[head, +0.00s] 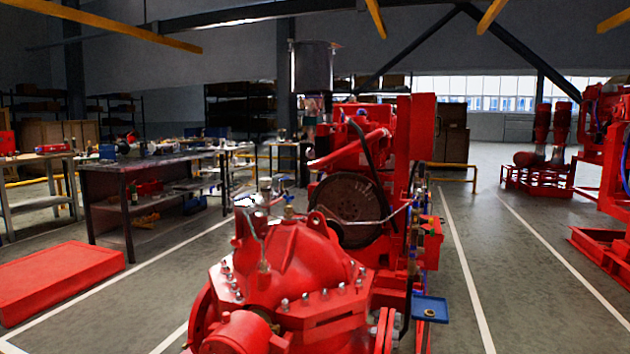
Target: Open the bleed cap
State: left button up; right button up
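The red pumpset fills the middle of the head view, with the bolted pump casing (290,260) in front and the engine (355,165) behind it. A thin bent metal pipe (258,235) runs down to a small brass-coloured fitting (264,267) on the casing. Small grey fittings (265,187) stand above the casing top, and a small blue-handled valve (288,198) is beside them. I cannot tell which of these small parts is the bleed cap, or whether it is open or shut. Neither of my grippers is in view.
A small blue tray (430,309) sits at the pumpset's right side. A low red block (60,280) lies on the floor at left, before a cluttered workbench (150,160). More red pump equipment (540,160) stands at right. The floor lane (510,270) right of the pumpset is clear.

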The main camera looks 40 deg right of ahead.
aim_at(265, 182)
jog(key=i+j+z, duration=0.15)
jog(key=z, duration=0.3)
jog(key=i+j+z, duration=0.15)
jog(key=j+z, duration=0.15)
jog(key=z, duration=0.15)
jog(key=i+j+z, duration=0.1)
jog(key=j+z, duration=0.2)
jog(key=z, duration=0.15)
